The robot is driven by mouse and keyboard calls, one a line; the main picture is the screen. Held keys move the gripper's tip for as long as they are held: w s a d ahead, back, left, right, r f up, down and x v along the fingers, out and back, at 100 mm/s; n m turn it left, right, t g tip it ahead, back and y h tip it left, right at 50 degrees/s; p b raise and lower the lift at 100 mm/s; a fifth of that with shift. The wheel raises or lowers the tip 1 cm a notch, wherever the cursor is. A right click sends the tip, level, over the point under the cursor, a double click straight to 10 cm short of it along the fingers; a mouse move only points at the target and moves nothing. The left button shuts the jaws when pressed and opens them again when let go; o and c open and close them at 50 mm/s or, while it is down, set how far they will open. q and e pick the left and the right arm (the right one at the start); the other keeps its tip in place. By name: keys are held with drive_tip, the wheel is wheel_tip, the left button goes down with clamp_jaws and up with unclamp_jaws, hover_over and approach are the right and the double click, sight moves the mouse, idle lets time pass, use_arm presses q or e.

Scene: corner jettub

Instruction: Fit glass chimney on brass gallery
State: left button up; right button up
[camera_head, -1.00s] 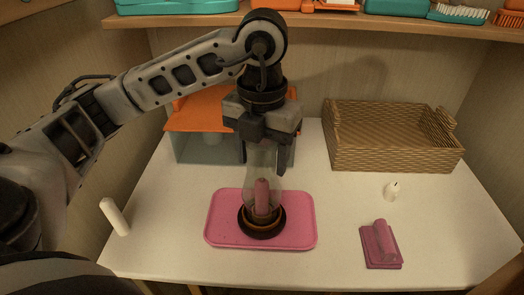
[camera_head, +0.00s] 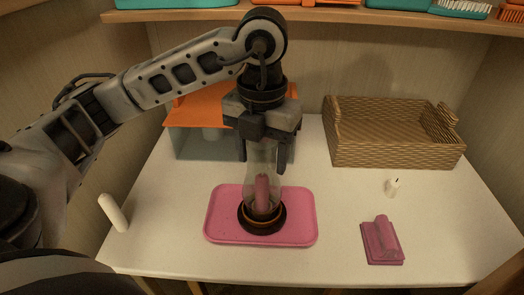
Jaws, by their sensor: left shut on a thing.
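My left gripper (camera_head: 265,162) points straight down over the pink tray (camera_head: 222,222) and is shut on the clear glass chimney (camera_head: 261,160). The chimney is upright, its lower part around a pink candle (camera_head: 262,190). The candle stands in a dark base with a brass-coloured ring, the brass gallery (camera_head: 264,212), on the tray. The chimney's lower edge is at or close to the ring; I cannot tell whether it touches. My right gripper is not in view.
An orange-topped box (camera_head: 195,130) stands behind my gripper. A shelf (camera_head: 320,14) runs above.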

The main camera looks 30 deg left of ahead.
use_arm(q)
drive_tip(key=shift+f+b, duration=0.3)
drive_tip(key=shift+f, duration=0.05)
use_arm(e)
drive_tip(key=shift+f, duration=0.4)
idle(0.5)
use_arm(q)
drive_tip(key=o, duration=1.4)
wheel_tip(320, 180, up, 5)
drive_tip(key=shift+f+p, duration=0.1)
drive_tip(key=shift+p, duration=0.65)
wheel_tip(320, 180, up, 11)
drive_tip(key=p, duration=0.3)
drive_tip(key=shift+p, duration=0.35)
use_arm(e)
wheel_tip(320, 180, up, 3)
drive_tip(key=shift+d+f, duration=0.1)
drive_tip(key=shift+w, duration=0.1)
